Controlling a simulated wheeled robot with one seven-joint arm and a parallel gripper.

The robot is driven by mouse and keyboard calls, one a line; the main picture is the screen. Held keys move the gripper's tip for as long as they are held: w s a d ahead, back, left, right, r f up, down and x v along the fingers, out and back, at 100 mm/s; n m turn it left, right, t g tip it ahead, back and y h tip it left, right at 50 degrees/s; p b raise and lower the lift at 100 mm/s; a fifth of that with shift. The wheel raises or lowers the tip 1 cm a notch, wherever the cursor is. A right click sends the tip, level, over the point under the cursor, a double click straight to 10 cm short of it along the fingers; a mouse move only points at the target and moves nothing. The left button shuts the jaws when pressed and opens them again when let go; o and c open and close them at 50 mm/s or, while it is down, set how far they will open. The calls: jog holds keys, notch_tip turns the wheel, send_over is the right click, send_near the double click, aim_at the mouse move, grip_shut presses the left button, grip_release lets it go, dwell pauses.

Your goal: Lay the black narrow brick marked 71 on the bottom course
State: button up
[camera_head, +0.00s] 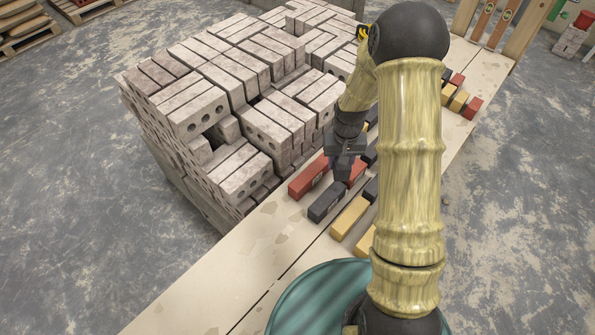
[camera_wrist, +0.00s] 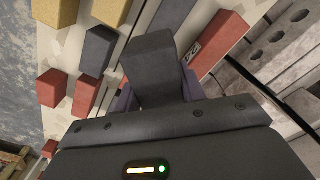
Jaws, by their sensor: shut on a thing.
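My gripper (camera_head: 344,172) is low over the plank bench (camera_head: 238,262), pointing down. It is shut on a black brick (camera_wrist: 152,62), which sticks out between the purple fingers in the wrist view. I cannot pick out a bottom course.
Yellow bricks (camera_head: 350,217) and other red and black bricks lie close on the right. A tall stack of grey bricks (camera_head: 235,90) stands along the bench's left side. The near left of the bench is bare.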

jog(key=shift+s+a, duration=0.1)
jog(key=shift+a, duration=0.05)
jog(key=w+a+r+m+b, duration=0.1)
jog(key=a+r+m, duration=0.2)
jog(key=a+m, duration=0.6)
jog(key=shift+w+a+r, duration=0.15)
jog(key=shift+w+a, duration=0.1)
jog(key=shift+a, duration=0.6)
send_over(302, 180)
jog(key=shift+w+f, duration=0.1)
jog(key=shift+f, duration=3.05)
jog(key=shift+f, duration=1.9)
